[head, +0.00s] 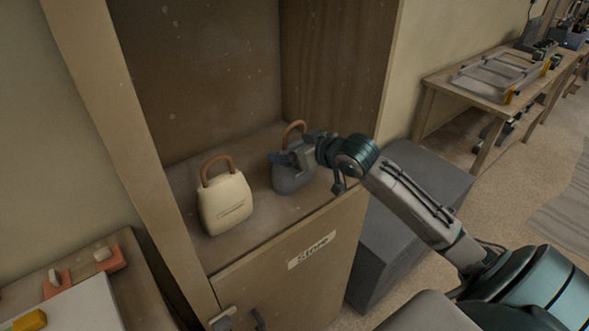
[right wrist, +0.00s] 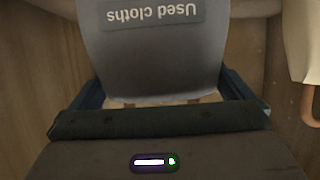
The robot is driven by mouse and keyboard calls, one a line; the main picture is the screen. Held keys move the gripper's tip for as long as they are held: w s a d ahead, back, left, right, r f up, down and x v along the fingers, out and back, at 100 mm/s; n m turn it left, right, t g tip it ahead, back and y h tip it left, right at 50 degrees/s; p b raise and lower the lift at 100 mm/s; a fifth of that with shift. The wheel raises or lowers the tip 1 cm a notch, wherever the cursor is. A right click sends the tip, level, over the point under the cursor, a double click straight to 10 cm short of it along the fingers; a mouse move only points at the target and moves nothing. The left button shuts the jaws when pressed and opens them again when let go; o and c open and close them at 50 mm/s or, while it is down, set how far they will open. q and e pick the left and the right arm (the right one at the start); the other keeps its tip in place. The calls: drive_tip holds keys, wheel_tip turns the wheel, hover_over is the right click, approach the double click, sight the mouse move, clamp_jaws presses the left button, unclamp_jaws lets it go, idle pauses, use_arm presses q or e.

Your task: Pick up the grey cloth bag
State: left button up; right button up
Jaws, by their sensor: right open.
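The grey cloth bag (head: 291,183) with a brown handle stands upright on the cupboard shelf, right of a cream bag. My right gripper (head: 287,159) is at its upper part, coming in from the right, and hides some of it. In the right wrist view the grey bag (right wrist: 155,60) fills the space between the two fingers (right wrist: 162,88). Its label reads "Used cloths", upside down. The jaws are open, one finger on each side of the bag. Whether they touch it is not clear. My left gripper is not in view.
The cream bag (head: 227,207) with a brown handle stands close on the left. The cupboard's side wall (head: 335,75) rises behind on the right. Its front, labelled "Store" (head: 312,250), drops below the shelf. A grey block (head: 400,215) stands right of the cupboard.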

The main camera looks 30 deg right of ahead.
sight(294, 146)
drive_tip(key=c, duration=1.1)
drive_tip(key=shift+r, duration=0.15)
drive_tip(key=shift+c, duration=0.2)
drive_tip(key=shift+r+b, duration=0.3)
drive_tip(key=shift+r, duration=0.2)
drive_tip(key=shift+s+a+r+b, duration=0.2)
drive_tip(key=shift+r+b, duration=0.15)
drive_tip(key=shift+r, duration=0.2)
drive_tip(key=shift+s+a+r+b, duration=0.15)
drive_tip(key=shift+r+b, duration=0.15)
drive_tip(key=shift+r, duration=0.25)
drive_tip(key=s+a+r+p, duration=0.1)
drive_tip(key=s+a+p, duration=0.8)
drive_tip(key=s, duration=0.3)
drive_tip(key=shift+r+p, duration=0.35)
drive_tip(key=shift+p, duration=0.15)
